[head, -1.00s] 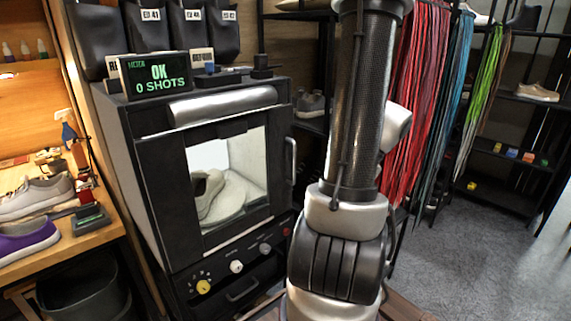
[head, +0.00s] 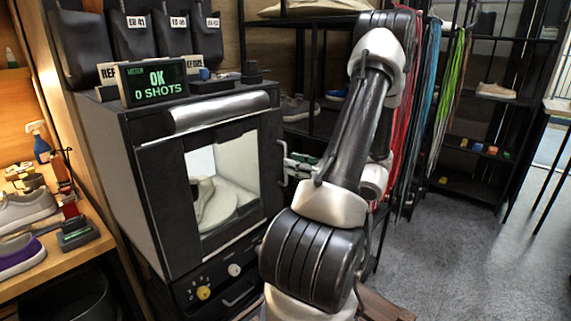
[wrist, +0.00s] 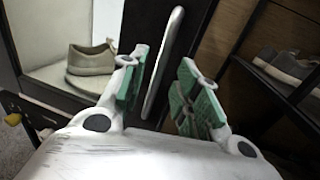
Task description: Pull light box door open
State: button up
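The light box (head: 105,180) is a dark cabinet, and its door (head: 165,195) with a glass window looks shut. A beige shoe stands on a white disc (head: 222,208) behind the glass; this shoe (wrist: 92,58) also shows in the wrist view. The upright silver door handle (head: 282,163) is on the door's right edge. In the wrist view the handle (wrist: 164,62) appears between the green-padded fingers of my gripper (wrist: 163,75), with space on both sides. My gripper is open, and contact with the handle is not visible. In the head view its fingers (head: 302,162) are beside the handle.
A counter display reading "OK 0 SHOTS" (head: 154,83) stands on top of the box. A workbench (head: 70,258) with shoes is at the left. A dark shelf with grey shoes (head: 298,107) is close behind my gripper. Grey floor (head: 440,260) is free at the right.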

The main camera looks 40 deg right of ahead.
aim_at(286, 182)
jog(key=shift+x, duration=1.7)
grip_shut()
